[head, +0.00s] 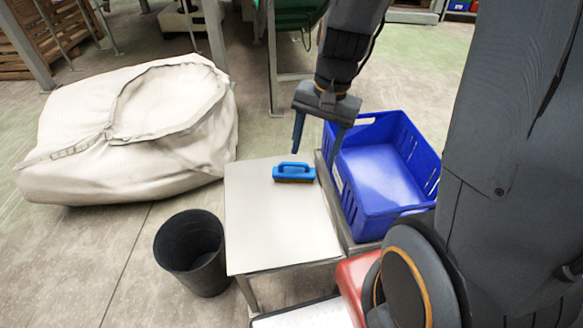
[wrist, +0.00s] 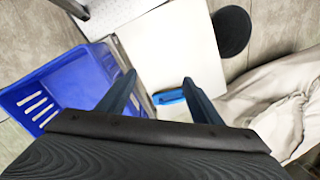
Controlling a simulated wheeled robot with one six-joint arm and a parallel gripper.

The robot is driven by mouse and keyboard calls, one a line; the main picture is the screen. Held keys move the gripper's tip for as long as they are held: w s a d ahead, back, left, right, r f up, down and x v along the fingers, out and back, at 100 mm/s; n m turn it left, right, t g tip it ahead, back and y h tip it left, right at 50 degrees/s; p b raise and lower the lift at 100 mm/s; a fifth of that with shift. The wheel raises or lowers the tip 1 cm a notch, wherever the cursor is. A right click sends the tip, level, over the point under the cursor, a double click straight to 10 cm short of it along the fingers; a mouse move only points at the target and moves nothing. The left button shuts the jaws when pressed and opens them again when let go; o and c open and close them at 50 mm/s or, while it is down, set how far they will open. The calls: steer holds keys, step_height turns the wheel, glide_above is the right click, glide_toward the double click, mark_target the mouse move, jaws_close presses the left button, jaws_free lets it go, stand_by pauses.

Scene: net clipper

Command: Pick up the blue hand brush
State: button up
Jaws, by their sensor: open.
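The blue hand brush (head: 294,171) lies on the white table (head: 285,228) near its far edge, handle up, with brown bristles underneath. In the wrist view the brush (wrist: 168,97) shows between my two fingers, closer to the right one, and the right finger may hide one end of it. My gripper (head: 314,152) is open and empty. It hangs above the far right part of the table, with its fingers apart and pointing down. In the head view the left fingertip is just above the brush and the right one is in front of the blue crate.
An empty blue crate (head: 431,163) stands directly right of the table. A black bin (head: 190,250) stands on the floor to the left. A large pale sack (head: 75,130) lies on the floor further left. Most of the tabletop is bare.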

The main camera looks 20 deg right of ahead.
mark_target(295, 171)
steer(key=w+d+f+m+y+b, duration=0.1)
steer(key=w+f+m+b, duration=0.2)
steer(key=w+f+m, duration=0.1)
steer(key=w+d+f+m+t+y+b, duration=0.1)
steer(key=w+f+m+b, duration=0.2)
steer(key=w+f+m, duration=0.2)
steer(key=w+d+f+m+b, duration=0.1)
steer(key=w+f+m+b, duration=0.3)
steer(key=w+f, duration=0.3)
steer(key=shift+w+f+m+y, duration=0.1)
steer(key=shift+f+m+y, duration=0.15)
steer(key=shift+f, duration=0.8)
steer(key=shift+w+f+m+y, duration=0.15)
steer(key=shift+f+m, duration=0.2)
steer(key=shift+f, duration=0.65)
steer(key=b+x, duration=0.1)
steer(key=x, duration=0.6)
steer(key=shift+a+f+b, duration=0.1)
steer(key=shift+f+b, duration=0.1)
steer(key=shift+b, duration=0.2)
